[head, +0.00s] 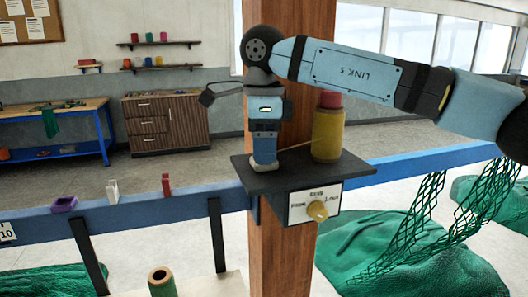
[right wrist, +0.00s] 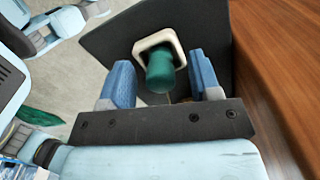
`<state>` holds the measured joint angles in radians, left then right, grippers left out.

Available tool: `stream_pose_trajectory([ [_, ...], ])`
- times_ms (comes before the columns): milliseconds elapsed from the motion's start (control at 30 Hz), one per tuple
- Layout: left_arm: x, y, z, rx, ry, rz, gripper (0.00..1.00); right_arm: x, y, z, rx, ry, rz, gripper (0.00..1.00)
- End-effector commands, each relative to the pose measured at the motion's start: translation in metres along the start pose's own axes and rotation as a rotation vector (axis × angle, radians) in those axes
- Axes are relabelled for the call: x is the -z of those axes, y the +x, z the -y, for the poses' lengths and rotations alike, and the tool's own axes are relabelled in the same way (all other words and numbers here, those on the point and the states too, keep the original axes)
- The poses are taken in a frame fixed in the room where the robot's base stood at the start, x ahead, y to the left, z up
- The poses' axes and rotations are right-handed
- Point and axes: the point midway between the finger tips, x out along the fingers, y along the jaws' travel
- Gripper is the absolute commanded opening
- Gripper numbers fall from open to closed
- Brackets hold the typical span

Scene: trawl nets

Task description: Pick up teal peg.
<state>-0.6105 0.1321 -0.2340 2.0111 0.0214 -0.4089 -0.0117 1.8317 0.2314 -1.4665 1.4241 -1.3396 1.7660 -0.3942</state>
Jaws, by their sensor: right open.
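The teal peg (right wrist: 161,74) stands up from a cream, square-rimmed holder (right wrist: 144,47) on a dark shelf (right wrist: 112,38), in the right wrist view. My right gripper (right wrist: 160,66) is open, its two blue fingers on either side of the peg with gaps visible between. In the head view my right gripper (head: 263,157) points down over the left part of the same shelf (head: 285,181), and the peg is hidden there. My left gripper is in neither view.
A yellow spool (head: 327,135) with a red top stands on the shelf, right of my gripper. A wooden post (head: 284,240) rises behind the shelf. A blue rail (head: 140,210) and green nets (head: 420,265) are nearby.

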Motion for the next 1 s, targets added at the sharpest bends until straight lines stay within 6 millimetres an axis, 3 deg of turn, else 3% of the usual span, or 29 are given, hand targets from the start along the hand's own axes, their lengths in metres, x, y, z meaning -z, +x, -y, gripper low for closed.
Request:
stream_pose_trajectory([
  [33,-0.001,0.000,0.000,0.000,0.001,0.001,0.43,0.000,0.000,0.000,0.000,0.000,0.000,0.57],
  [267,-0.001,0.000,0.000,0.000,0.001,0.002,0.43,0.000,0.000,0.000,0.000,0.000,0.000,0.05],
  [733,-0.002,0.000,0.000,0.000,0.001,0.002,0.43,0.000,-0.011,0.000,0.001,0.001,0.001,0.05],
  [867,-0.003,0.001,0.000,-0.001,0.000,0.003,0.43,0.000,-0.030,0.000,0.003,0.002,0.001,0.05],
  [1000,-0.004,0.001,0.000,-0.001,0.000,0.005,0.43,-0.001,-0.064,0.000,0.003,0.000,0.003,0.05],
])
